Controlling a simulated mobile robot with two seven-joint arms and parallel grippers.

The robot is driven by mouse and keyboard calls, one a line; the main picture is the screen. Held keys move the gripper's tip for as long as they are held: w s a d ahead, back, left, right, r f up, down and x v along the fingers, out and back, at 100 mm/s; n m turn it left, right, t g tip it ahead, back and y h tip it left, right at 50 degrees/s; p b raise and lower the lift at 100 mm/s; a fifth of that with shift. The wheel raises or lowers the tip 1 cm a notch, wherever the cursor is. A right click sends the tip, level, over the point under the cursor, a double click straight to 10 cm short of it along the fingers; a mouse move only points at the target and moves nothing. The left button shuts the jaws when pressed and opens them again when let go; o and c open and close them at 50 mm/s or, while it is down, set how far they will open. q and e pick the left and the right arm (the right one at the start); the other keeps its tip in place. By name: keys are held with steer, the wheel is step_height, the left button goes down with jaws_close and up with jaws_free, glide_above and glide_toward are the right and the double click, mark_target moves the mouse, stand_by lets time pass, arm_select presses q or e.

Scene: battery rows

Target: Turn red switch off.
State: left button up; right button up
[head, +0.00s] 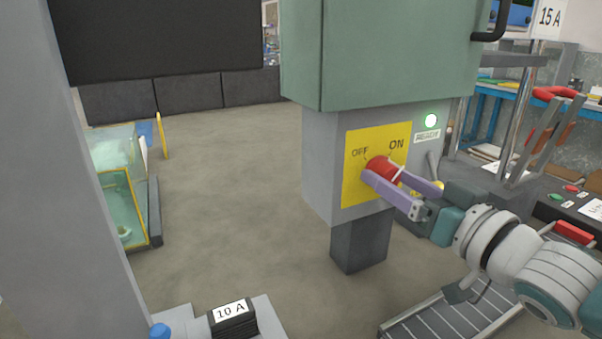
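The red switch (382,168) is a round knob on a yellow plate (356,187) marked OFF at left and ON at right. The plate is on a grey box under a green cabinet (385,65). My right gripper (402,180) reaches in from the right, with its two purple fingers on either side of the knob. They look close to or touching it, and partly hide its lower right side. I cannot tell whether they grip it or which way the knob points. My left gripper is not in view.
A glass case with yellow edges (126,205) stands at the left. A black block labelled 10 A (233,318) is at the bottom. A roller conveyor (450,318) and a panel with red and green buttons (571,189) are at right. The middle floor is clear.

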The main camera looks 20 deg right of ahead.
jaws_close()
stand_by(0.3)
steer(key=shift+n, duration=0.4)
steer(key=n, duration=0.3)
steer(key=shift+n+p, duration=0.3)
steer(key=n, duration=0.4)
steer(key=shift+n, duration=0.3)
steer(key=n, duration=0.4)
steer(key=shift+f+n, duration=0.1)
steer(key=shift+n, duration=0.2)
steer(key=n+b, duration=0.1)
steer(key=n, duration=0.2)
steer(key=shift+n, duration=0.7)
